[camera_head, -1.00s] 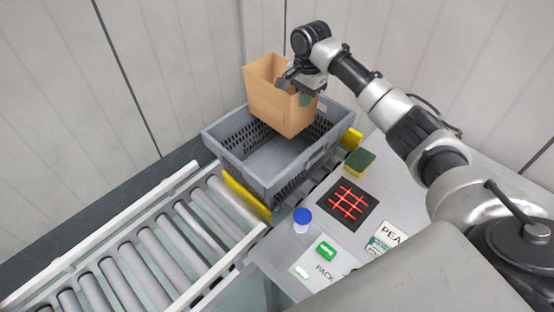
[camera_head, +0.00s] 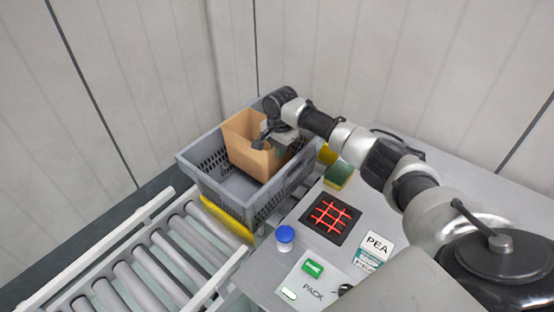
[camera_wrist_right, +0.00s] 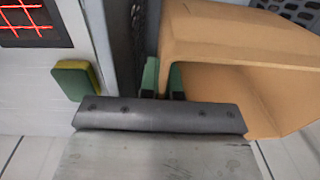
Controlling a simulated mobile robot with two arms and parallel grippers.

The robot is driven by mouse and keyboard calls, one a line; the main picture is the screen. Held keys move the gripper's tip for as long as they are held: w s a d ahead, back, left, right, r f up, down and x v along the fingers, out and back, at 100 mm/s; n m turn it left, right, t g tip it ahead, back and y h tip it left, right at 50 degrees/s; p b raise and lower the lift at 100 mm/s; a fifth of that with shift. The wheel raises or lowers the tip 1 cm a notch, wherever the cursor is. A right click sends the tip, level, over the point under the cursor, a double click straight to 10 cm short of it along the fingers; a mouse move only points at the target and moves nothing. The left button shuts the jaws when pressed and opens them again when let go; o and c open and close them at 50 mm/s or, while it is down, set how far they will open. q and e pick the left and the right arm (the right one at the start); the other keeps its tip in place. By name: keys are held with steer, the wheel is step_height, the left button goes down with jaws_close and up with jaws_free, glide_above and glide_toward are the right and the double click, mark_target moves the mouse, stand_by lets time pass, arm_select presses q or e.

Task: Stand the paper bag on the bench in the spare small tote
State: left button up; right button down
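The tan paper bag (camera_head: 243,148) is upright with its open top up, inside the grey mesh-sided tote (camera_head: 268,204), toward its back right. Whether its base rests on the tote floor is hidden. My right gripper (camera_head: 268,140) is at the bag's right upper edge. In the right wrist view my right gripper (camera_wrist_right: 163,80) has its green pads on both sides of one wall of the bag (camera_wrist_right: 230,35), shut on it. The tote's dark wall (camera_wrist_right: 128,45) runs close beside the fingers. My left gripper is not in view.
A roller conveyor (camera_head: 165,262) leads up to the tote from the lower left. The bench holds a green-yellow sponge (camera_head: 338,175), a black pad with red grid (camera_head: 331,218), a blue-capped bottle (camera_head: 284,239), a green item (camera_head: 313,268) and a PEA card (camera_head: 375,248).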

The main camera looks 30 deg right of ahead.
mark_target(278, 162)
step_height(278, 162, down, 3)
steer(key=shift+r, duration=0.2)
steer(key=shift+f, duration=0.6)
steer(key=shift+f, duration=0.4)
steer(key=c, duration=1.4)
jaws_free()
steer(key=shift+o, duration=0.2)
steer(key=shift+r, duration=0.5)
step_height(278, 162, up, 12)
steer(key=b, duration=0.1)
steer(key=shift+s+r+b, duration=0.15)
steer(key=shift+s+b, duration=0.1)
steer(key=shift+b, duration=0.05)
